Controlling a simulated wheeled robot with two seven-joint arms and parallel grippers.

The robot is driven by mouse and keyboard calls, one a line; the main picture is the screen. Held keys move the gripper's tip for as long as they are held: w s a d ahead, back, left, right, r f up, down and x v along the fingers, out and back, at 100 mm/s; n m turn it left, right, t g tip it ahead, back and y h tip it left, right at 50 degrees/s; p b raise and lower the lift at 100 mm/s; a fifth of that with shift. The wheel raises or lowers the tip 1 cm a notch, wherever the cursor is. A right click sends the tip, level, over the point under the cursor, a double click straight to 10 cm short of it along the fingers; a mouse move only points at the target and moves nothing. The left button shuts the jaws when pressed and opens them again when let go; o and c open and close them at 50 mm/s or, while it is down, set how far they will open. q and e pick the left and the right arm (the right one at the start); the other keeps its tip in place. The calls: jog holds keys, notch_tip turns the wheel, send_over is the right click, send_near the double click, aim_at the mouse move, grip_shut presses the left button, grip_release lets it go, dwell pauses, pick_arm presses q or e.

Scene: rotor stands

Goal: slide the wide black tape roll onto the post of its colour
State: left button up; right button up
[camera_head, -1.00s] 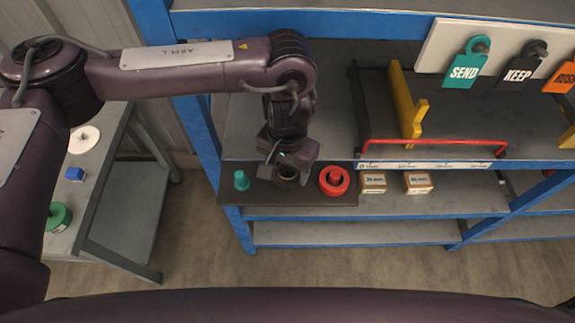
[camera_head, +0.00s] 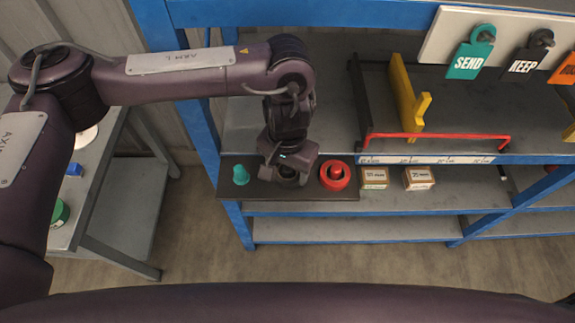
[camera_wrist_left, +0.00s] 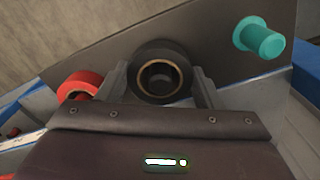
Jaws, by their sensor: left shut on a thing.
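The wide black tape roll (camera_wrist_left: 158,77) is held between the two fingers of my left gripper (camera_wrist_left: 160,85), its tan inner ring facing the wrist camera. In the head view the roll (camera_head: 289,180) is mostly covered by my left gripper (camera_head: 288,176). It is over the dark base board (camera_head: 345,194), between a teal post (camera_head: 241,175) and a red post with a red ring around its foot (camera_head: 335,175). The black post is hidden in both views. I cannot tell whether the roll is around it or above it. My right gripper is not in view.
Two small boxes (camera_head: 374,178) (camera_head: 419,179) stand right of the board on the blue shelf rack. A red rail (camera_head: 435,137) and a yellow upright (camera_head: 404,95) are above. A grey side table (camera_head: 110,190) at left holds a blue block (camera_head: 74,169) and a green item (camera_head: 59,213).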

pick_arm(q)
jog(key=shift+f, duration=0.3)
dwell(0.5)
dwell(0.3)
jog(key=o, duration=1.1)
jog(key=shift+c, duration=0.2)
jog(key=shift+o, duration=0.3)
jog(key=shift+o, duration=1.3)
jog(key=shift+r, duration=0.1)
jog(key=shift+r+p, duration=4.45)
jog(key=shift+p, duration=0.8)
